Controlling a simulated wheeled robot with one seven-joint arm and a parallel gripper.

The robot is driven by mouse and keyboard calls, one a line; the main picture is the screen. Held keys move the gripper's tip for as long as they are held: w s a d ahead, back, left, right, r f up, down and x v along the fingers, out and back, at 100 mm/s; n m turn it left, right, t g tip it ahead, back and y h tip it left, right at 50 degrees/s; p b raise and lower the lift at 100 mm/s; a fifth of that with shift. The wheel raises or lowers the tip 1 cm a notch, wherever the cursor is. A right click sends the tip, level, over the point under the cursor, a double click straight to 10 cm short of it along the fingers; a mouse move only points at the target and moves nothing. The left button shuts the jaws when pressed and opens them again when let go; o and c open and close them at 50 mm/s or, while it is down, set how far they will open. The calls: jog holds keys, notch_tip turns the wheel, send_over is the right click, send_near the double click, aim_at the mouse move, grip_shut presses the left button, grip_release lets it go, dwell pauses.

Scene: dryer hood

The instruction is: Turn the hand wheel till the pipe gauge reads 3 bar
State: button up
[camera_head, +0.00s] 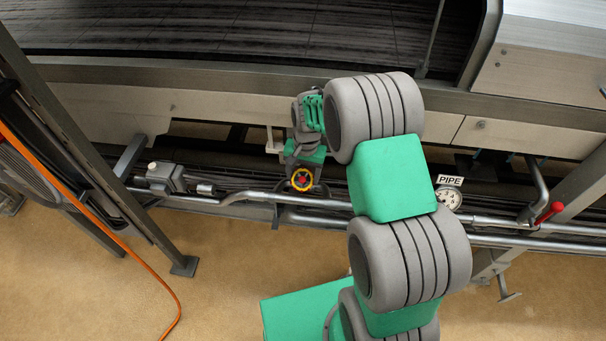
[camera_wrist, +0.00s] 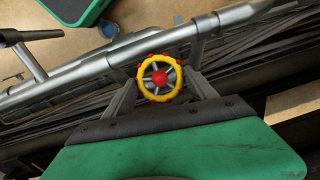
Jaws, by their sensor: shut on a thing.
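The hand wheel (camera_head: 302,179) has a yellow rim with red marks and a red hub, and sits at the pipe under the hood. It also shows in the wrist view (camera_wrist: 160,78), between the two fingers. My gripper (camera_head: 302,177) is at the wheel, its fingers on either side of the rim, and is shut on it. In the wrist view my gripper (camera_wrist: 160,85) reaches the wheel from below. The pipe gauge (camera_head: 448,198) is a round white dial under a sign reading PIPE (camera_head: 449,180). Its needle is too small to read.
A silver pipe (camera_head: 245,197) runs across below the hood. A red-handled lever (camera_head: 548,213) is at the right. A grey fitting (camera_head: 165,177) sits on the pipe at the left. An orange cable (camera_head: 150,269) hangs at the left. The tan floor in front is mostly clear.

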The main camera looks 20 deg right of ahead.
jog(key=c, duration=0.4)
jog(key=n, duration=0.1)
jog(key=n+h, duration=0.1)
jog(key=shift+a+n, duration=0.25)
jog(key=shift+n, duration=0.05)
jog(key=n+h+p, duration=0.1)
jog(key=n+h, duration=0.1)
jog(key=n, duration=0.1)
jog(key=shift+a+g, duration=0.15)
jog(key=shift+g, duration=0.15)
jog(key=n+h+p, duration=0.1)
jog(key=n, duration=0.2)
jog(key=n+h+p, duration=0.1)
jog(key=n, duration=0.1)
jog(key=shift+a+h+p, duration=0.3)
jog(key=shift+p, duration=0.05)
jog(key=shift+s+a+f+n+t+h+p, duration=0.1)
jog(key=shift+n+t+h+p, duration=0.3)
jog(key=shift+n, duration=0.7)
jog(key=shift+s+f+n+t+h+p, duration=0.1)
jog(key=shift+n+t+h+p, duration=0.3)
jog(key=shift+n, duration=0.7)
